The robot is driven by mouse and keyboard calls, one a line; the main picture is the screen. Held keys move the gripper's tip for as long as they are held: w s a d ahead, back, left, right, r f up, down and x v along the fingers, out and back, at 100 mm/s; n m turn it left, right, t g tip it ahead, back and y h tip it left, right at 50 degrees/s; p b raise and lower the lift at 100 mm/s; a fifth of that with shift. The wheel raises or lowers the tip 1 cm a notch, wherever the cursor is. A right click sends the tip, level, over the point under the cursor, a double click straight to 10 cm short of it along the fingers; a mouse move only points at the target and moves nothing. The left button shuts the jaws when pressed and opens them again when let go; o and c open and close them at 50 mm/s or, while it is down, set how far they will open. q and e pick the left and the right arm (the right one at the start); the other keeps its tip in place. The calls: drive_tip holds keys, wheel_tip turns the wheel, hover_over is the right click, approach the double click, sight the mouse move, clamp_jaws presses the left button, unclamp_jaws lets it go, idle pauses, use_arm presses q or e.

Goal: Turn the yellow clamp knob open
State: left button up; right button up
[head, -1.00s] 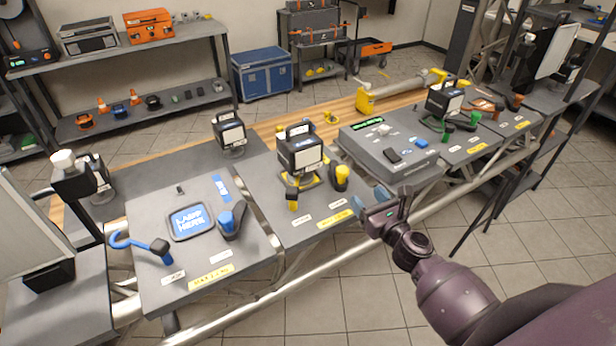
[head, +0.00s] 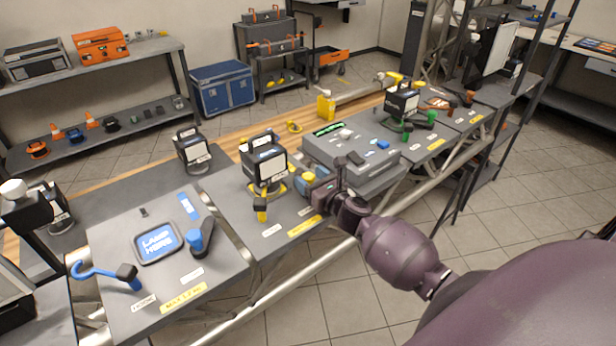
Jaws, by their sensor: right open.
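The yellow clamp knob (head: 308,177) stands on the grey middle panel, to the right of a black lamp head (head: 265,160) on a yellow ring base. My right gripper (head: 316,180) is open at the knob, its fingers coming in from the right. The gripper partly hides the knob and its dark base. I cannot tell whether the fingers touch the knob. A yellow-ended lever (head: 260,207) sits in front of the lamp. My left gripper is not in view.
A grey box (head: 350,165) with a green display stands just behind and right of my gripper. A steel rail (head: 290,285) runs along the front.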

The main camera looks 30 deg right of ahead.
drive_tip(key=shift+w, duration=0.65)
drive_tip(key=shift+c, duration=0.3)
clamp_jaws()
drive_tip(key=shift+a, duration=0.2)
